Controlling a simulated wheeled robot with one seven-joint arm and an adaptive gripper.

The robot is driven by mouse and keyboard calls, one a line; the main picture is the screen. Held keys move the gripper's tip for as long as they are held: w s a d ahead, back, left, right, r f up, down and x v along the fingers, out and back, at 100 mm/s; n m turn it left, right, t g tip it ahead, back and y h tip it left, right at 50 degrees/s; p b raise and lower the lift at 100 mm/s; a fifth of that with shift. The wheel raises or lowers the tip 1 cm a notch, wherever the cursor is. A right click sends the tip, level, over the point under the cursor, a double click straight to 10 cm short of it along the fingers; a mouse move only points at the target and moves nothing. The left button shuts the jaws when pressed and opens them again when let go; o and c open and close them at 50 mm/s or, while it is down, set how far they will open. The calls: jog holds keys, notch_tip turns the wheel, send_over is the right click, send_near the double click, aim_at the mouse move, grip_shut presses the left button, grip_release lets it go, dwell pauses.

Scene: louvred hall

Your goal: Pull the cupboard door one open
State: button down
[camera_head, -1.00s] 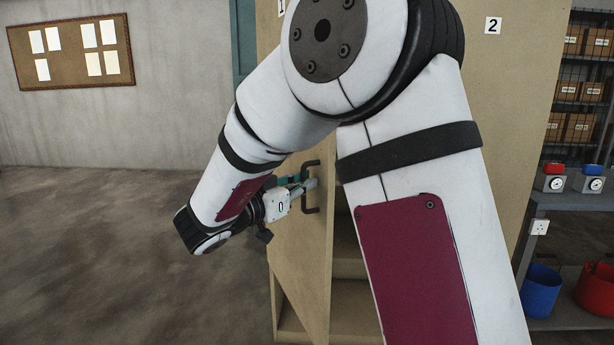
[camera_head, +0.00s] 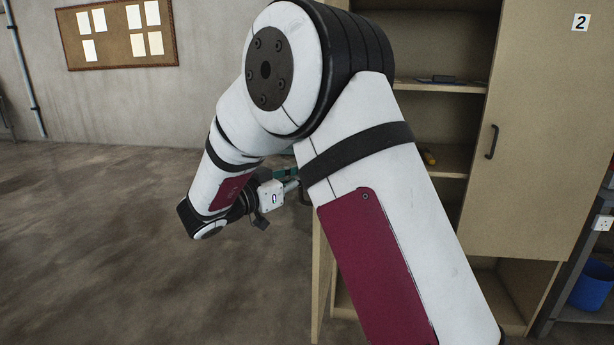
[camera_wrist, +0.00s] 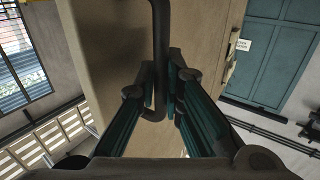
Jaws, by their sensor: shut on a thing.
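Cupboard door one (camera_head: 321,275) is a tan panel standing swung out from the cupboard (camera_head: 535,130), seen nearly edge-on and mostly behind my arm. In the wrist view the door's face (camera_wrist: 105,45) fills the middle. Its dark bar handle (camera_wrist: 160,35) runs down between the fingers of my gripper (camera_wrist: 155,90). The gripper is shut on this handle. In the head view my gripper (camera_head: 291,186) is at the door's handle side, and my arm hides most of the handle.
Open shelves (camera_head: 440,120) show behind my arm, with a small dark item and a yellow one on them. Door two (camera_head: 535,110), with its own dark handle (camera_head: 492,142), is shut. A blue bucket (camera_head: 592,285) stands at the right. The floor at the left is clear.

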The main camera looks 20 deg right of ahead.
jog(key=shift+a, duration=0.1)
jog(key=c, duration=1.7)
grip_release()
jog(key=v, duration=1.2)
jog(key=shift+w, duration=0.1)
